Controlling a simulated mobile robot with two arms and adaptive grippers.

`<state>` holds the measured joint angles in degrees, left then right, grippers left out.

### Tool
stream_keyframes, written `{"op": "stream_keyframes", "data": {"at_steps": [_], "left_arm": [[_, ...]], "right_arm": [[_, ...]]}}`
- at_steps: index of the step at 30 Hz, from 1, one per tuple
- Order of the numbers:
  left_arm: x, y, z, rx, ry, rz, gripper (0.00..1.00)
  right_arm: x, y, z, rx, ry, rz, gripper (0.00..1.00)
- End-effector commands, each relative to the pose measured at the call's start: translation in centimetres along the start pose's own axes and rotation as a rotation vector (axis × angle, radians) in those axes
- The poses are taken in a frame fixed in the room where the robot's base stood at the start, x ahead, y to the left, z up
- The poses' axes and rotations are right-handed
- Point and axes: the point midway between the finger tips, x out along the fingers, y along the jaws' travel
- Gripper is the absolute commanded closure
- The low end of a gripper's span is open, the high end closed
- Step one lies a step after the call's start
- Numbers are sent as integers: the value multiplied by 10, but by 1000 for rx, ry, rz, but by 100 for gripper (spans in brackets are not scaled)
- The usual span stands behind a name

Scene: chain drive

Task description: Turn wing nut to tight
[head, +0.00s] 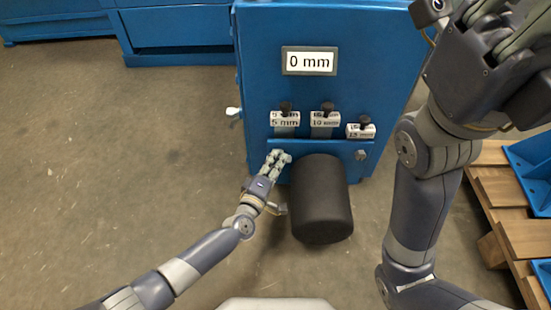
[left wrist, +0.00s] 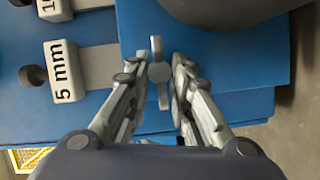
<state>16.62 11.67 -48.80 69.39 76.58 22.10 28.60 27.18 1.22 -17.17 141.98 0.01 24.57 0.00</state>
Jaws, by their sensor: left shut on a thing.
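The wing nut (left wrist: 158,72) is a small grey metal piece with two wings, on the blue panel face in the left wrist view. Its wings run along the picture's height, between my left fingers. My left gripper (head: 282,158) is at the left end of the blue bar below the tags and hides the nut in the head view. In the left wrist view my left gripper (left wrist: 160,68) is shut on the wing nut. My right gripper (head: 500,25) is raised close to the head camera at the upper right. Its fingertips are cut off, so its opening is unclear.
The blue cabinet (head: 262,60) bears a "0 mm" plate (head: 308,61) and tags reading 5 mm (head: 285,121), 10 mm (head: 325,121) and 15 mm (head: 360,131). A black cylinder (head: 321,200) juts out just right of my left gripper. A pallet (head: 500,195) stands right. The left floor is clear.

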Motion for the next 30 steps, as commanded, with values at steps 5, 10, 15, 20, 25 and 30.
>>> {"op": "stream_keyframes", "data": {"at_steps": [5,10,15,20,25,30], "left_arm": [[0,0,1,1,-1,0,100],[0,-1,1,0,-2,-1,67],[0,-1,1,0,-1,0,67],[0,-1,0,0,-1,-1,67],[-11,-2,1,-3,-2,-3,67],[-34,-2,1,-3,-1,-3,67]], "right_arm": [[-1,0,0,0,0,0,100],[0,0,0,0,0,0,100],[0,0,0,0,0,-1,100],[0,0,0,0,1,-1,100],[0,0,0,0,1,-1,100],[0,0,0,0,1,-1,100]]}}
